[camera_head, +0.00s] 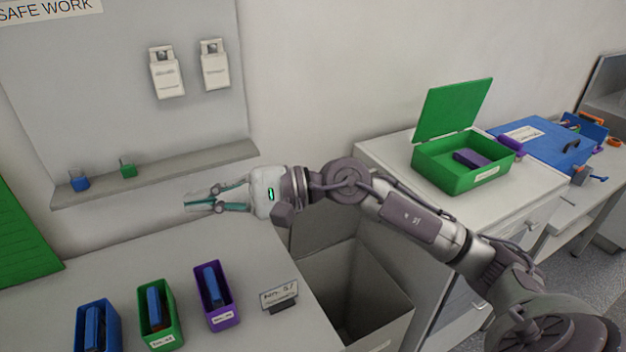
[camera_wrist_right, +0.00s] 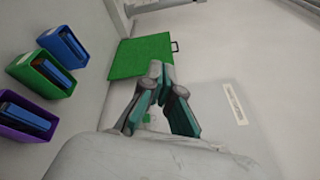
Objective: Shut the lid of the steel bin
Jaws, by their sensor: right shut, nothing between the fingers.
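The steel bin (camera_head: 393,327) is a grey, open-topped box between the left table and the right-hand cabinet in the head view. Its inside is visible. A grey panel, which looks like its lid (camera_head: 318,232), stands raised at its back edge, partly hidden by my right arm. My right gripper (camera_head: 192,201) is left of the bin, above the back of the table and in front of the shelf. Its fingers are shut and empty, apart from the lid. It also shows in the right wrist view (camera_wrist_right: 160,85). My left gripper is not in view.
Blue (camera_head: 97,327), green (camera_head: 160,315) and purple (camera_head: 214,298) holders and a small sign (camera_head: 279,294) stand on the table (camera_head: 150,255). A wall shelf (camera_head: 160,172) is behind. An open green box (camera_head: 462,177) sits on the right cabinet.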

